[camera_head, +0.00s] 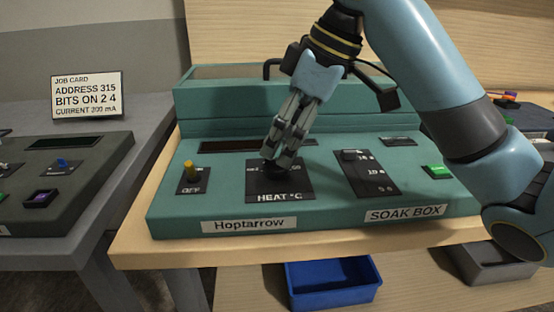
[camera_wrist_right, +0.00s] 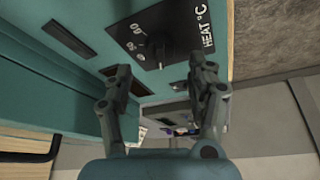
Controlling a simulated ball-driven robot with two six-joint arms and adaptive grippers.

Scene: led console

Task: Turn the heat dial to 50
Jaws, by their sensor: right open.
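The heat dial (camera_head: 270,169) is a dark knob on a black plate (camera_head: 281,185) lettered "HEAT °C", on the teal soak box console. My right gripper (camera_head: 282,155) reaches down over the dial and hides much of it and its scale. In the right wrist view the dial (camera_wrist_right: 155,46) shows beyond the space between the two spread fingers of my right gripper (camera_wrist_right: 160,78). The fingers are open, and I cannot tell whether either touches the dial. The dial's setting is not readable. My left gripper is out of view.
A yellow-tipped switch (camera_head: 191,171) stands left of the dial, a slider plate (camera_head: 367,174) and green button (camera_head: 437,172) to its right. A grey console (camera_head: 75,190) and job card (camera_head: 87,96) are at left. A blue bin (camera_head: 332,283) lies below.

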